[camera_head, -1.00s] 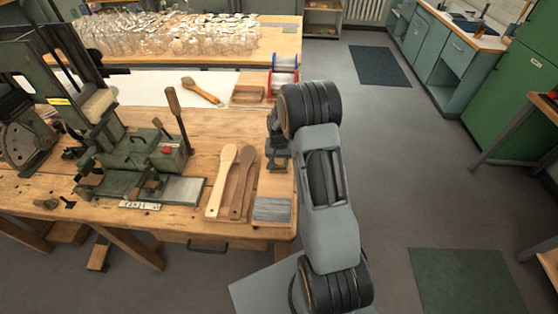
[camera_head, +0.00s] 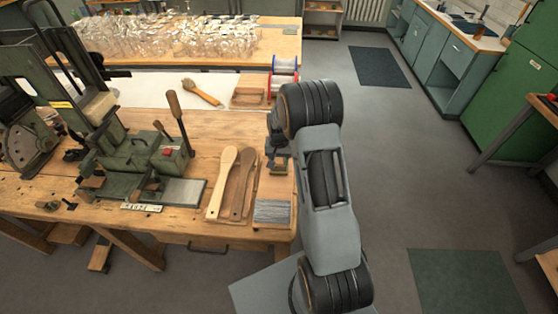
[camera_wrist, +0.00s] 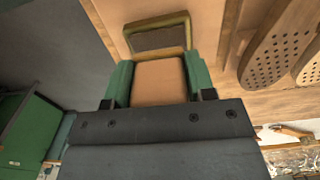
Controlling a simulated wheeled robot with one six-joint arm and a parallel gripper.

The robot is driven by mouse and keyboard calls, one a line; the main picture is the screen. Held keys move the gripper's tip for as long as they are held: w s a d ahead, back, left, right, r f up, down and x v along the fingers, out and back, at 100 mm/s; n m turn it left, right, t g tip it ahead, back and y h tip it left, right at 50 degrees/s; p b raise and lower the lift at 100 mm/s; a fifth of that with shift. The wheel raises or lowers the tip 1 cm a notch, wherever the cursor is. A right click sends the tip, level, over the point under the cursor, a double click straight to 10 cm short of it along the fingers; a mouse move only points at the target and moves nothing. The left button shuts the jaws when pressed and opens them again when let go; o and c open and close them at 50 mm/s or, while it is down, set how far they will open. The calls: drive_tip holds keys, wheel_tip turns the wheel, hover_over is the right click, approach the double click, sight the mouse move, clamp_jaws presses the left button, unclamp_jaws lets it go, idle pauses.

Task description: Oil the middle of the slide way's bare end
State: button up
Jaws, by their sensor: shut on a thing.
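The machine's slide way (camera_head: 184,191), a flat grey metal plate, shows its bare end at the front right of the green machine (camera_head: 135,165). My gripper (camera_head: 278,158) is over the bench's right end, to the right of the slide way and apart from it. In the wrist view its green fingers (camera_wrist: 158,82) are shut on a plain tan block (camera_wrist: 160,80). The block's underside is hidden. A small brass-rimmed tray with a dark inside (camera_wrist: 158,20) lies just beyond the block. I cannot tell whether block and tray touch.
A ribbed grey pad (camera_head: 271,211) lies at the bench's front corner. An upright lever (camera_head: 180,122) rises from the machine. Spools (camera_head: 284,72) stand behind.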

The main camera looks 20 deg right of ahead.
drive_tip(key=shift+r+p, duration=1.3)
drive_tip(key=shift+r, duration=1.25)
